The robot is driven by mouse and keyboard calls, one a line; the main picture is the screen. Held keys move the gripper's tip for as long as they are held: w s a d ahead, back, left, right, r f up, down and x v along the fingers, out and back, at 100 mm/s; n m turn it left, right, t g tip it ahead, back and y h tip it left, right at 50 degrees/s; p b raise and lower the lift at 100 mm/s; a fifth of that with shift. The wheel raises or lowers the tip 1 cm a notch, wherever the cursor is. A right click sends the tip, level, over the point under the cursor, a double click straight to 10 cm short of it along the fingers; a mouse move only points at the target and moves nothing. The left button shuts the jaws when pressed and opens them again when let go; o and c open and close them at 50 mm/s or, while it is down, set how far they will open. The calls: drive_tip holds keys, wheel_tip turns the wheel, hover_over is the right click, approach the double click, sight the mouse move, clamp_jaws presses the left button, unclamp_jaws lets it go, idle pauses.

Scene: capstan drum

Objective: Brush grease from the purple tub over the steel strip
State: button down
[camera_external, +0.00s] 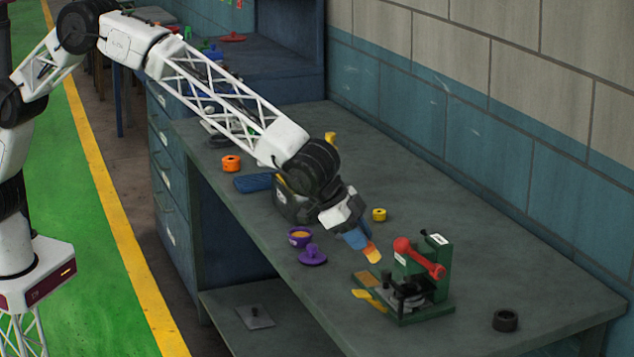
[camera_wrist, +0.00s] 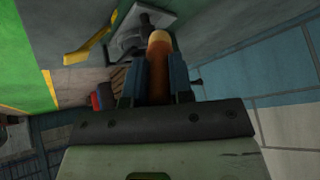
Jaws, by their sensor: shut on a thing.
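My gripper (camera_external: 362,244), with blue fingers, is shut on an orange brush-like tool (camera_external: 373,256) whose pale tip points down. In the wrist view the tool (camera_wrist: 158,40) shows between the two fingers. It is held in the air just left of and above the green fixture (camera_external: 443,258) with the red handle (camera_external: 424,261). Grey metal parts (camera_external: 404,300) lie low in the fixture; I cannot tell which of them is the steel strip. The purple tub (camera_external: 300,238) stands open on the bench, left of my gripper, with orange-brown grease inside. A purple lid (camera_external: 313,257) lies beside it.
A yellow lever (camera_external: 370,299) and a tan pad (camera_external: 367,279) are at the fixture's left side. A yellow ring (camera_external: 379,214), an orange ring (camera_external: 231,163) and a black ring (camera_external: 505,320) lie on the bench (camera_external: 540,280). The wall runs along the back. Bench right of the fixture is mostly clear.

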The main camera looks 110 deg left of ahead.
drive_tip(key=shift+r, duration=0.1)
idle(0.3)
drive_tip(key=shift+r, duration=1.45)
drive_tip(key=shift+f, duration=0.15)
drive_tip(key=shift+w+a+f, duration=0.1)
drive_tip(key=shift+w+f, duration=0.2)
drive_tip(key=shift+f, duration=0.35)
drive_tip(key=shift+r, duration=0.35)
